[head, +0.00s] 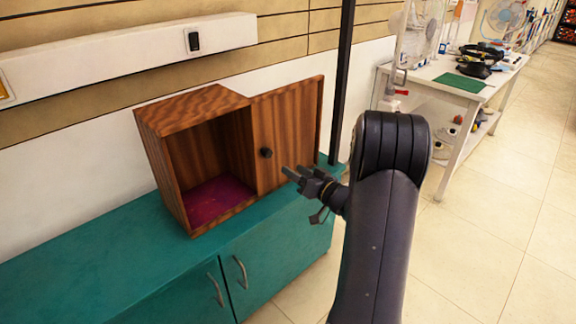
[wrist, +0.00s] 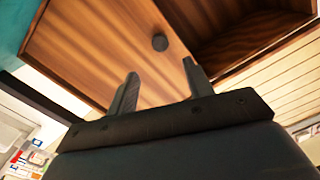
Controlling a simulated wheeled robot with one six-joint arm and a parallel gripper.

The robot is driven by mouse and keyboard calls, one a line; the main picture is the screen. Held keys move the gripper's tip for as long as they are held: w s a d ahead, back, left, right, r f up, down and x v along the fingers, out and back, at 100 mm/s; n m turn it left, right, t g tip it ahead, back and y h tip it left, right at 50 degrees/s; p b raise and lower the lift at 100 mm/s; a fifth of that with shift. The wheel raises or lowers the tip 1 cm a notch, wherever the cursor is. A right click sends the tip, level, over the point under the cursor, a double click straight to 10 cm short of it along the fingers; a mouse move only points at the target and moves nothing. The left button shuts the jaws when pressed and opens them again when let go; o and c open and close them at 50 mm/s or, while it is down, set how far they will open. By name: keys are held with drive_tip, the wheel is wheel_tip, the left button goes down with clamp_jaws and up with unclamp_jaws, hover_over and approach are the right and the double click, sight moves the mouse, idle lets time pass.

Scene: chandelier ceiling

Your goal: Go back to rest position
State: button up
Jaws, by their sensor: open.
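My gripper (head: 297,174) is open and empty in the head view, in front of the open door of a wooden box. In the wrist view my gripper's two fingers (wrist: 160,88) stand apart with nothing between them. The wooden box (head: 161,163) stands on a teal cabinet, and its inside is visible with a dark red floor. Its door (head: 290,135) is swung open to the right and carries a dark round knob (head: 266,153). The knob also shows in the wrist view (wrist: 160,42), apart from the fingers.
The teal cabinet (head: 95,260) runs along the wall, with two door handles at its front. A dark post (head: 342,80) rises behind the door. A white workbench (head: 425,75) with several items stands at the back right. The tiled floor (head: 500,220) at right is clear.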

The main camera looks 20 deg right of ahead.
sight(268, 155)
drive_tip(key=shift+s, duration=0.2)
drive_tip(key=shift+w, duration=0.1)
drive_tip(key=b+x, duration=0.1)
drive_tip(key=x, duration=0.9)
drive_tip(key=shift+w+a, duration=0.15)
drive_tip(key=shift+w, duration=0.2)
drive_tip(key=shift+a+f, duration=0.1)
drive_tip(key=shift+a, duration=0.1)
drive_tip(key=shift+s+a, duration=0.15)
